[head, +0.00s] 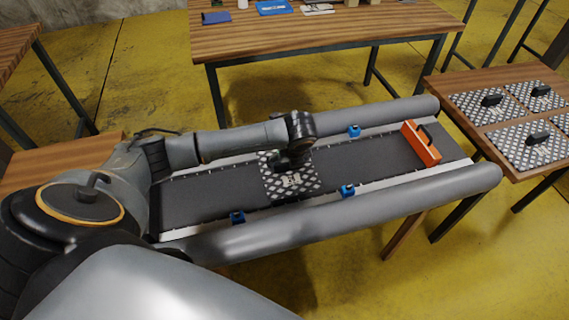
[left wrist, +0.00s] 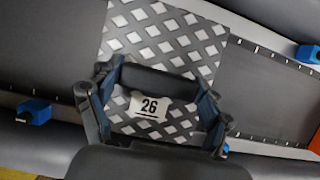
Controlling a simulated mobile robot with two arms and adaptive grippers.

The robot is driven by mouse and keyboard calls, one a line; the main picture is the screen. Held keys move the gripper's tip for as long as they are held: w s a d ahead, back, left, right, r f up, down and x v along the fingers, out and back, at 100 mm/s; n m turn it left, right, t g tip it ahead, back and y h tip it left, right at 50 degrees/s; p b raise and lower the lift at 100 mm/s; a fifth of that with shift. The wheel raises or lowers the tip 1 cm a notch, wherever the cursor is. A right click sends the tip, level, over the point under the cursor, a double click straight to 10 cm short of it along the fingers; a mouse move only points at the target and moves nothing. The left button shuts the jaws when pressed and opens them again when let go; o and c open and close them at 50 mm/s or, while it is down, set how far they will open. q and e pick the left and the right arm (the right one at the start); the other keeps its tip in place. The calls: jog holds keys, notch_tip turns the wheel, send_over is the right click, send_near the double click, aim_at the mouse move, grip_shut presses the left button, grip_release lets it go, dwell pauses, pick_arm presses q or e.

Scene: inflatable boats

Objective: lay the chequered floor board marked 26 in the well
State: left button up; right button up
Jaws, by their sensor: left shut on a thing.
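The chequered board marked 26 (head: 307,186) is over the dark well (head: 215,192) of the boat, between its two grey tubes. It also shows in the left wrist view (left wrist: 180,32), with the number on a white label. My left gripper (head: 291,162) is above the board and shut on its black handle; the fingers also show in the left wrist view (left wrist: 156,105). The gripper hides part of the board in the head view. I cannot tell whether the board rests on the well floor or hangs just above it. My right gripper is out of view.
Blue clamps (head: 347,190) sit along the tubes. A table on the right (head: 478,77) holds more chequered boards (head: 522,140). Another table (head: 325,32) stands behind. The well is clear on both sides of the board.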

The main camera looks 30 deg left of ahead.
aim_at(284, 170)
pick_arm(q)
jog(key=shift+s+a+f, duration=0.15)
jog(key=shift+a+f, duration=0.2)
jog(key=shift+f, duration=0.1)
notch_tip(284, 170, down, 2)
jog(key=shift+s+a+f, duration=0.1)
jog(key=shift+a+f, duration=0.05)
jog(key=shift+f, duration=0.55)
jog(key=o, duration=1.5)
jog(key=p+v, duration=0.1)
jog(key=v, duration=1.1)
